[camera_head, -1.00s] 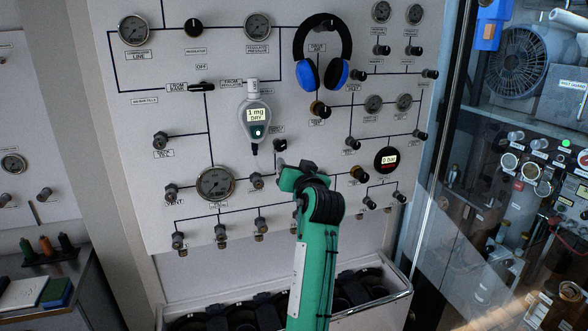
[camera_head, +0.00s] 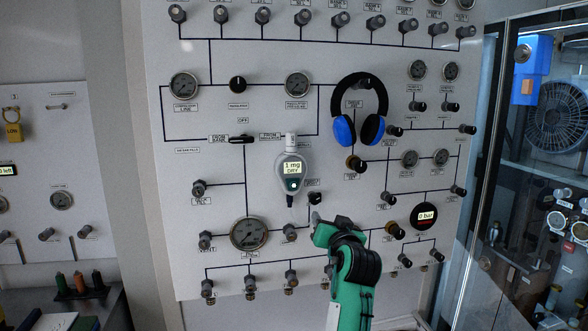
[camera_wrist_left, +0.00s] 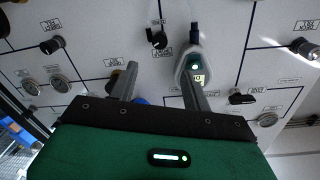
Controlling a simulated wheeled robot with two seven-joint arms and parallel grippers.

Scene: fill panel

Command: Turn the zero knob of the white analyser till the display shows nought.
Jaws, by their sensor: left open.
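The white analyser (camera_head: 290,168) hangs on the panel, left of the headphones. Its lit display (camera_head: 291,169) reads "1 mg DRY". A dark round part with a small light spot, perhaps the zero knob (camera_head: 293,184), sits just below the display. My left gripper (camera_head: 318,222) is below and to the right of the analyser, with its fingertips small and hard to make out. In the left wrist view the gripper (camera_wrist_left: 160,75) is open, with nothing between its fingers. The analyser (camera_wrist_left: 181,72) appears upside down there, partly covered by the right-hand finger. My right gripper is not in view.
A black knob (camera_head: 315,198) sticks out just above my left gripper. Blue headphones (camera_head: 343,130) hang to the upper right. A large gauge (camera_head: 249,233) and several small valves surround the analyser. A glass-fronted cabinet (camera_head: 480,190) stands at the right.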

